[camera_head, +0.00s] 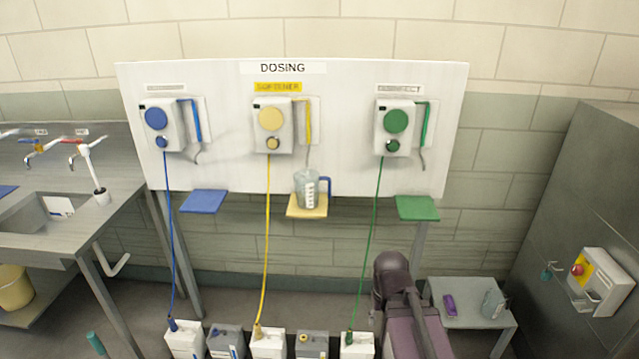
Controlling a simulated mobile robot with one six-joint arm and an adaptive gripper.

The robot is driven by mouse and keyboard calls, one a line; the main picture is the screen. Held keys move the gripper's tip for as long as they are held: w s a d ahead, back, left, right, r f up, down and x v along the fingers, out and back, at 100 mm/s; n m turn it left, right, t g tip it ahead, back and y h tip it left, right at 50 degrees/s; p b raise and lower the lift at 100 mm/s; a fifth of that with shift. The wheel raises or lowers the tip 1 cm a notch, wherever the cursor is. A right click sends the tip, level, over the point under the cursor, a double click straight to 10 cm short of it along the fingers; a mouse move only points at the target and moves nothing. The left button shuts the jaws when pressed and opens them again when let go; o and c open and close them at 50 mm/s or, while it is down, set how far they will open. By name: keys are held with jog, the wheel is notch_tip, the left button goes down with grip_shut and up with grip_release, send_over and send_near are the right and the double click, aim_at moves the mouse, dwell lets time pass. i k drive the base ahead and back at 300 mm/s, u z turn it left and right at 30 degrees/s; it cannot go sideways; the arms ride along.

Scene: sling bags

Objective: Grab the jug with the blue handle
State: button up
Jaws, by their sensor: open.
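The jug with the blue handle (307,189) is a clear, bluish measuring jug with a white scale. It stands upright on the small yellow shelf (306,211) under the yellow dosing unit, in the middle of the white board. Its blue handle (326,186) is on its right side. A thin spout from the yellow unit hangs just above the jug's mouth. My gripper is not in view; a dark purple-grey part of my arm (402,300) shows at the lower middle right, well apart from the jug.
The blue shelf (204,201) and green shelf (418,208) are empty. Coloured hoses run down to several white and grey canisters (268,343). A low table (465,314) at right holds another jug (493,304) and a purple item (449,305). A sink counter (120,190) stands at left.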

aim_at(306, 182)
jog(key=z, duration=0.3)
jog(key=i, duration=0.85)
jog(key=z, duration=0.3)
